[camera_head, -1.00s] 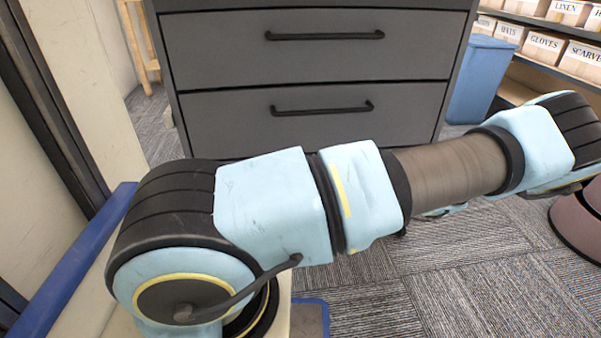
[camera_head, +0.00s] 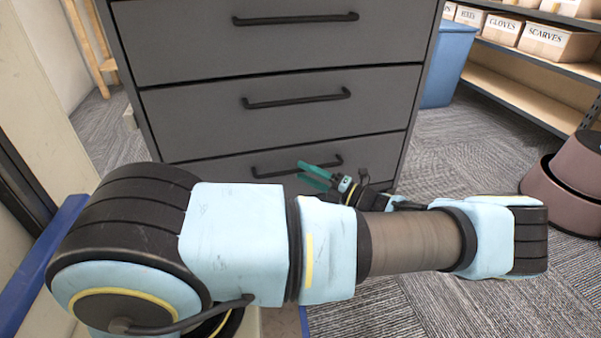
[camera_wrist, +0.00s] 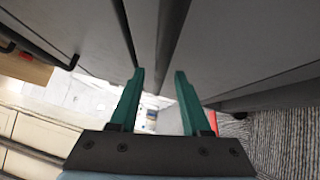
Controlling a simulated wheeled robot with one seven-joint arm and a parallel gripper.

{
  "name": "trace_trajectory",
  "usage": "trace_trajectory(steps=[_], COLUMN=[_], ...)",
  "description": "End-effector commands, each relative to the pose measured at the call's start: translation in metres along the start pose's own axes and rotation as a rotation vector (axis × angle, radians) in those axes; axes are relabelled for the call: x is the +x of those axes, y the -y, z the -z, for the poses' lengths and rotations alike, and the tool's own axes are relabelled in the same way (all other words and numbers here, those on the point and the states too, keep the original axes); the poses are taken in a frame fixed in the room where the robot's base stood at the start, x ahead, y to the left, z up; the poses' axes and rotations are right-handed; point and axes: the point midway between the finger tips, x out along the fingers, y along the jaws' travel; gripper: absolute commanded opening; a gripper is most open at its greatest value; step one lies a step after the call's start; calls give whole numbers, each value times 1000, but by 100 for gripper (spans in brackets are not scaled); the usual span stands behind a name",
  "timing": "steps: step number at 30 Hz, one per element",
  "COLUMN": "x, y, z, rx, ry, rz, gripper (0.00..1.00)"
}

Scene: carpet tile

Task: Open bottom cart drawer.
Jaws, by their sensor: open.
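The grey cart (camera_head: 280,53) stands ahead with its drawers shut. The bottom drawer (camera_head: 215,172) is the lowest front in the head view, and my arm hides part of it. Its black bar handle (camera_head: 272,171) runs across the front. My gripper (camera_head: 315,172), with green fingers, is open and empty at the right part of that handle. I cannot tell whether it touches the handle.
A blue bin (camera_head: 447,65) and shelves of labelled boxes (camera_head: 552,40) stand at the right. Carpet (camera_head: 470,170) between cart and containers is clear. A wooden stand (camera_head: 92,50) is at the left.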

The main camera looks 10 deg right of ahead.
Motion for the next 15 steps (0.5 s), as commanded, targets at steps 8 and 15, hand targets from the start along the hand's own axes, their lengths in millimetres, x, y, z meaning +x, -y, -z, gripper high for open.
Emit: trace_trajectory(steps=[8, 15], x=[19, 20], y=[0, 0], z=[0, 0], rx=[1, 0], ry=[0, 0], rz=[1, 1], gripper=[47, 46])
